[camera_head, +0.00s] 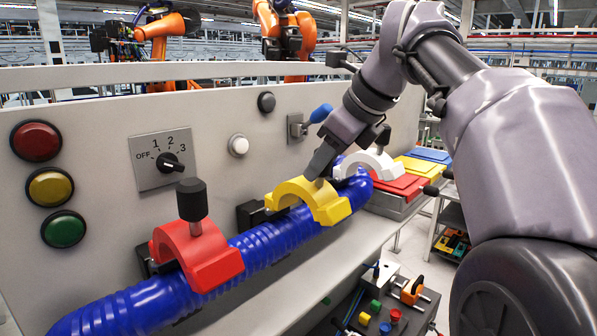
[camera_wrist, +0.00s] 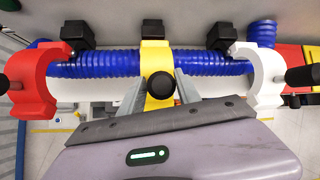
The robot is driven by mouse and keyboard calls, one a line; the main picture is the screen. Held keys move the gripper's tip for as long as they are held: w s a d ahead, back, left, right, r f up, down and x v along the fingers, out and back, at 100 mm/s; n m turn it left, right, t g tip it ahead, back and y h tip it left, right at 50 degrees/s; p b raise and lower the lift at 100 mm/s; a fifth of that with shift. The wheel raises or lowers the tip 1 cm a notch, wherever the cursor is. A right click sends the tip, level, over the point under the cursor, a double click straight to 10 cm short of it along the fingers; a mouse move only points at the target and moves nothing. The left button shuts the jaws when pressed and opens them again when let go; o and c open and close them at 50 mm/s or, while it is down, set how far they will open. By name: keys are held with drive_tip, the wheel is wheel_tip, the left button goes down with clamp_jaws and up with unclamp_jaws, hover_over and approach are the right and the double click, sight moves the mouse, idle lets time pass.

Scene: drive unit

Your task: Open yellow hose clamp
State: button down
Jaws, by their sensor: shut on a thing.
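The yellow hose clamp (camera_head: 310,200) arches over the blue corrugated hose (camera_head: 272,240), between the red clamp (camera_head: 197,252) and the white clamp (camera_head: 368,168). It appears closed over the hose. My gripper (camera_head: 322,165) reaches down to its top from the right. In the wrist view the yellow clamp (camera_wrist: 155,58) is in the centre, and its round black knob (camera_wrist: 161,87) lies between the two fingers of my gripper (camera_wrist: 161,93). The gripper is shut on that knob. In the head view the gripper hides the knob.
The panel behind carries red, yellow and green buttons (camera_head: 50,188), a rotary switch (camera_head: 168,161) and a blue-handled lever (camera_head: 320,113). The red clamp's black knob (camera_head: 192,200) stands up to the left. Coloured trays (camera_head: 425,167) lie beyond the white clamp.

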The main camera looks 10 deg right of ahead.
drive_tip(key=shift+w+a+r+g+h, duration=0.2)
drive_tip(key=shift+w+r+g+h, duration=0.1)
drive_tip(key=shift+r, duration=0.05)
idle(0.3)
drive_tip(key=c, duration=1)
unclamp_jaws()
drive_tip(key=shift+c, duration=0.2)
drive_tip(key=shift+d, duration=0.1)
drive_tip(key=v, duration=0.7)
drive_tip(key=shift+r, duration=0.15)
drive_tip(key=shift+s+d, duration=0.1)
drive_tip(key=shift+s, duration=0.05)
